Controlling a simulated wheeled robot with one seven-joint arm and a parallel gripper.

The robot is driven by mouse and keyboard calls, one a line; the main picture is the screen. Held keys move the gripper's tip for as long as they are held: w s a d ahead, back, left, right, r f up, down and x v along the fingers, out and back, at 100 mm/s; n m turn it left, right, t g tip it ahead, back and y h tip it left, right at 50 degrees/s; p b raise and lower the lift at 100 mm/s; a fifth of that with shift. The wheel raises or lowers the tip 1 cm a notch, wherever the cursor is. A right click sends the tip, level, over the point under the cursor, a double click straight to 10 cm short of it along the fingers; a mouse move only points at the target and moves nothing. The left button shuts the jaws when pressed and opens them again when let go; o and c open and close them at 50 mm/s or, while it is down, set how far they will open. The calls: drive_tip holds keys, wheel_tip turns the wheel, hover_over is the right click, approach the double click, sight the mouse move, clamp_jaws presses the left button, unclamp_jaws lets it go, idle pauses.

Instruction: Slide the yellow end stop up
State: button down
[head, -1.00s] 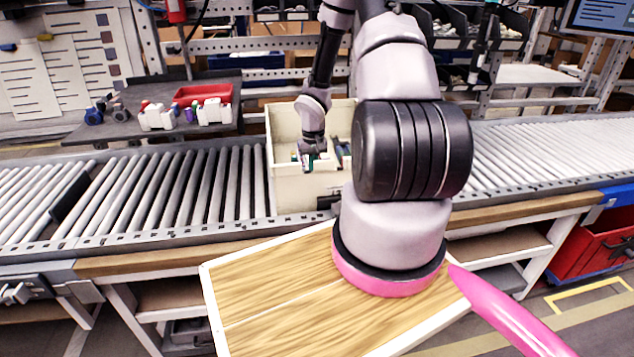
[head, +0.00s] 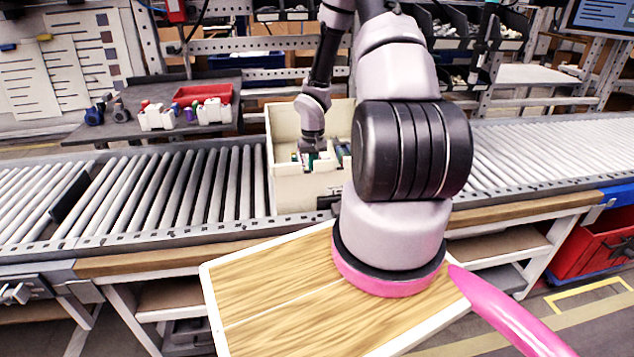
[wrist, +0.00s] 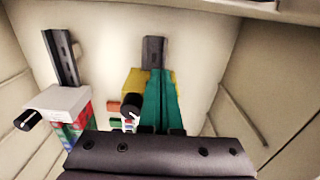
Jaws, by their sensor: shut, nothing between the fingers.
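The yellow end stop (wrist: 133,82) shows in the wrist view on a dark upright rail (wrist: 153,50), with yellow on both sides of my teal fingers. A black knob (wrist: 131,103) sits at its lower left. My gripper (wrist: 155,74) is shut and empty, its two teal fingers pressed together in front of the end stop and covering its middle. I cannot tell whether they touch it. In the head view my gripper (head: 308,158) reaches down into a cream bin (head: 294,193), and the end stop cannot be made out there.
Left in the wrist view stands a second dark rail (wrist: 62,55) with a white block (wrist: 58,99) and a black knob (wrist: 27,120). Small red, green and blue pieces lie low between. The bin walls are close on both sides. A roller conveyor (head: 190,185) carries the bin.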

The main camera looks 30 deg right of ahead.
drive_tip(key=shift+w+d, duration=0.25)
drive_tip(key=shift+w, duration=0.55)
idle(2.7)
drive_tip(key=shift+s+a, duration=0.15)
drive_tip(key=shift+s, duration=0.25)
idle(0.5)
drive_tip(key=shift+r, duration=0.25)
drive_tip(key=shift+r, duration=0.75)
wheel_tip(320, 180, up, 12)
drive_tip(key=shift+s+f, duration=0.15)
drive_tip(key=shift+s, duration=0.25)
idle(0.3)
drive_tip(key=shift+a, duration=0.1)
